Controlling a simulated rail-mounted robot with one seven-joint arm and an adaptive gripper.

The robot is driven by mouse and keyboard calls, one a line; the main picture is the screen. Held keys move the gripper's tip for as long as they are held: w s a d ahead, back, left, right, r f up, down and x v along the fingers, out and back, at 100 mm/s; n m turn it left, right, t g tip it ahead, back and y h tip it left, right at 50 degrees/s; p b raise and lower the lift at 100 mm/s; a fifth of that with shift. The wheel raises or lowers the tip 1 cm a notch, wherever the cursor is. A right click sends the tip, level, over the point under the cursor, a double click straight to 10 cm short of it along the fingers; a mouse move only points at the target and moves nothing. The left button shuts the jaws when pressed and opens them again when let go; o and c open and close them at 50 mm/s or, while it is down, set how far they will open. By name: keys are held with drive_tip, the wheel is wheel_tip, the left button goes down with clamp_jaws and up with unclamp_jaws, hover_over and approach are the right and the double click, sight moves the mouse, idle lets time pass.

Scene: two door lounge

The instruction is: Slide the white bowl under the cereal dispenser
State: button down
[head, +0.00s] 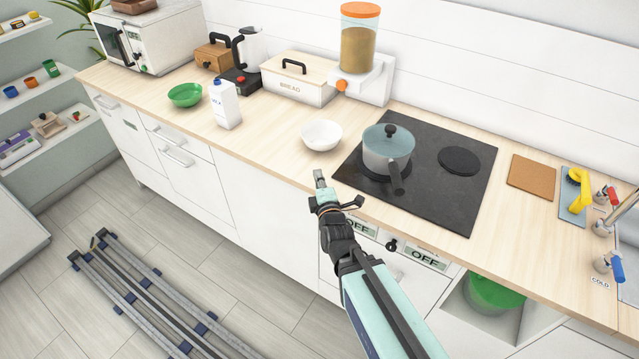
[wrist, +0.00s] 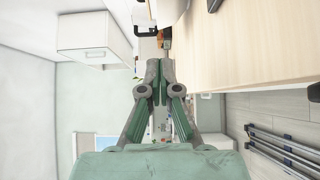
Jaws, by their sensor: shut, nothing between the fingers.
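The white bowl (head: 321,134) stands upright and looks empty on the wooden counter, left of the cooktop. The cereal dispenser (head: 358,45) has an orange lid, a clear container of brown cereal and a white base with an orange knob. It stands against the back wall, behind the bowl and slightly to its right. My gripper (head: 319,178) is shut and empty at the counter's front edge, in front of the bowl and apart from it. In the wrist view my gripper (wrist: 160,68) shows its fingers together. I cannot make out the bowl there.
A lidded pot (head: 387,150) sits on the black cooktop (head: 455,195), right of the bowl. The bread box (head: 298,78) stands left of the dispenser. A milk carton (head: 225,104) and green bowl (head: 185,94) stand further left. Counter between bowl and dispenser looks clear.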

drive_tip(key=shift+w+a+f+b, duration=0.25)
drive_tip(key=shift+w+b, duration=0.3)
drive_tip(key=shift+b, duration=2)
approach(317, 144)
drive_tip(key=w+a, duration=0.3)
drive_tip(key=shift+w+a, duration=0.1)
drive_tip(key=shift+a, duration=0.3)
drive_tip(key=shift+w+d+f, duration=0.1)
drive_tip(key=shift+w+d, duration=0.35)
drive_tip(key=shift+w, duration=0.4)
drive_tip(key=shift+w+d, duration=0.6)
drive_tip(key=shift+w, duration=0.25)
